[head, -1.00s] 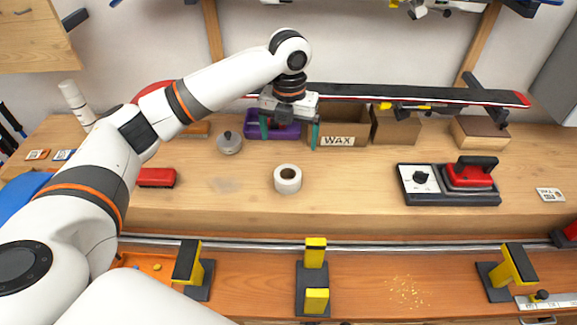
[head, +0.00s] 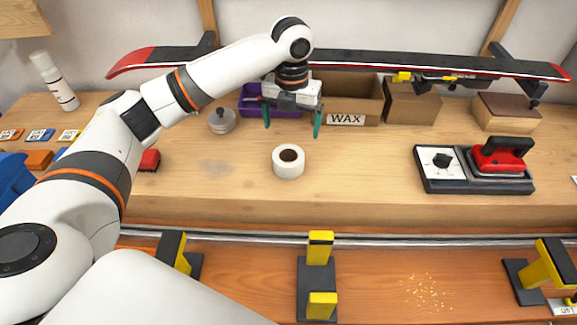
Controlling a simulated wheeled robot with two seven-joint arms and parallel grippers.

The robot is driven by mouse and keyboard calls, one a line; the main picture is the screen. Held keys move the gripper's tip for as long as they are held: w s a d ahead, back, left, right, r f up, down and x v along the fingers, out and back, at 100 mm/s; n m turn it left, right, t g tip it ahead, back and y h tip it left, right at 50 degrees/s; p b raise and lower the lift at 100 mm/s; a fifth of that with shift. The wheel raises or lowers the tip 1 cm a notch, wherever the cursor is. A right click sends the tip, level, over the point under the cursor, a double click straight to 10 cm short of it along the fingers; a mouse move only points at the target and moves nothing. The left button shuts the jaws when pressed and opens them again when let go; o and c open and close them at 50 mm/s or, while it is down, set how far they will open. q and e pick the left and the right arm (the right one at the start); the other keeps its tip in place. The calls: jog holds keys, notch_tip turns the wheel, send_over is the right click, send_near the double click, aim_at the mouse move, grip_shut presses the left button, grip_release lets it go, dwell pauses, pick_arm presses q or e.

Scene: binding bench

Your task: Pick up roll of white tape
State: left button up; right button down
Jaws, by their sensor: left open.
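The roll of white tape (head: 288,167) stands on the wooden bench near its front edge, its dark core hole facing up. My left gripper (head: 292,128) is open, with its two green fingertips pointing down. In the picture it is just above and behind the roll, in front of the wax box. Nothing is between its fingers, and it appears apart from the roll. My right gripper is not in view.
Behind stand a cardboard WAX box (head: 346,112), a purple tray (head: 249,102) and a ski (head: 430,63). A grey metal tin (head: 222,121) is left of the roll. A red iron on a base (head: 474,172) is to the right. Yellow-padded vise stands (head: 319,276) are in front.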

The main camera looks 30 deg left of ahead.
pick_arm(q)
jog(key=p, duration=0.2)
send_over(288, 159)
jog(key=s+d, duration=0.1)
jog(key=s, duration=0.1)
jog(key=f, duration=0.6)
jog(key=shift+w+d+f, duration=0.2)
jog(key=shift+w+f, duration=0.05)
jog(key=shift+s+f, duration=0.1)
jog(key=shift+f, duration=0.25)
jog(key=f, duration=0.1)
jog(key=f+p, duration=0.1)
jog(key=f, duration=0.1)
jog(key=shift+s+a+f, duration=0.1)
jog(key=shift+s+f, duration=0.15)
jog(key=shift+s, duration=0.1)
jog(key=shift+f, duration=0.45)
jog(key=c, duration=1)
jog(key=shift+c, duration=0.2)
